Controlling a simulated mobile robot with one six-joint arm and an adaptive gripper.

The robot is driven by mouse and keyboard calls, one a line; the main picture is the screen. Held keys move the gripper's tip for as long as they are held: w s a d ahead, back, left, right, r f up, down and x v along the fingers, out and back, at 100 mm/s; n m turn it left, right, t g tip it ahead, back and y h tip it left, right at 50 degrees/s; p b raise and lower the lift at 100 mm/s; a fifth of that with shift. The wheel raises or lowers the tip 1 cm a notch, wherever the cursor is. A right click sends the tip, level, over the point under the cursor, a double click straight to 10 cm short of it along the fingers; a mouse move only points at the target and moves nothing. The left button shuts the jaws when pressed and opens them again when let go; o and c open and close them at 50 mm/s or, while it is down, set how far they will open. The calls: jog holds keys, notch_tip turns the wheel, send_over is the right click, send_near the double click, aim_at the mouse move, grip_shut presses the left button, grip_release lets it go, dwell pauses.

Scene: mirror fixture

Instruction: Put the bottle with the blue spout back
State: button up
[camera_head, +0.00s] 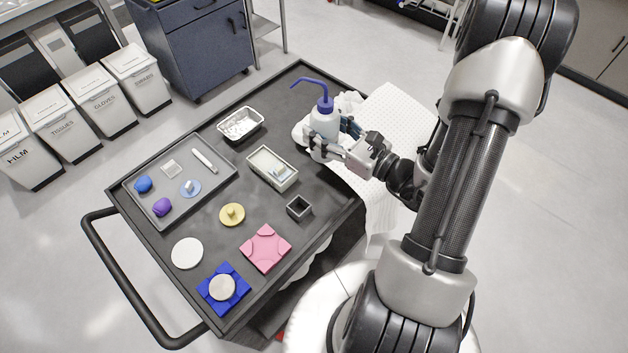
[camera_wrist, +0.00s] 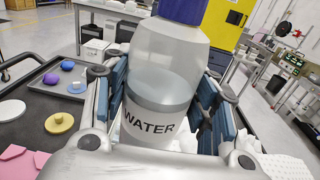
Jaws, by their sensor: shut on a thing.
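The bottle with the blue spout (camera_head: 323,122) stands upright near the far right corner of the cart top. Its blue cap and bent spout point to the left in the head view. In the wrist view the bottle (camera_wrist: 165,75) fills the middle, with a WATER label and clear liquid inside. My gripper (camera_head: 327,143) is shut on the bottle's body, with one finger on each side. The bottle's base is hidden behind my gripper, so I cannot tell whether it touches the surface beneath.
The dark cart (camera_head: 210,267) holds a grey tray (camera_head: 158,221) with small items, a white wire-like basket (camera_head: 241,136), a beige box (camera_head: 259,160), a small dark square cup (camera_head: 299,207), and pink (camera_head: 266,248) and blue (camera_head: 217,307) fixtures. White textured cloth (camera_head: 398,118) lies beside the bottle.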

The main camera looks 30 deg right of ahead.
notch_tip(320, 180, down, 19)
jog(key=b, duration=0.5)
jog(key=shift+s+d+f, duration=0.1)
jog(key=shift+f, duration=0.05)
jog(key=shift+b, duration=0.3)
jog(key=shift+f, duration=0.15)
jog(key=o, duration=0.3)
jog(key=shift+o, duration=0.7)
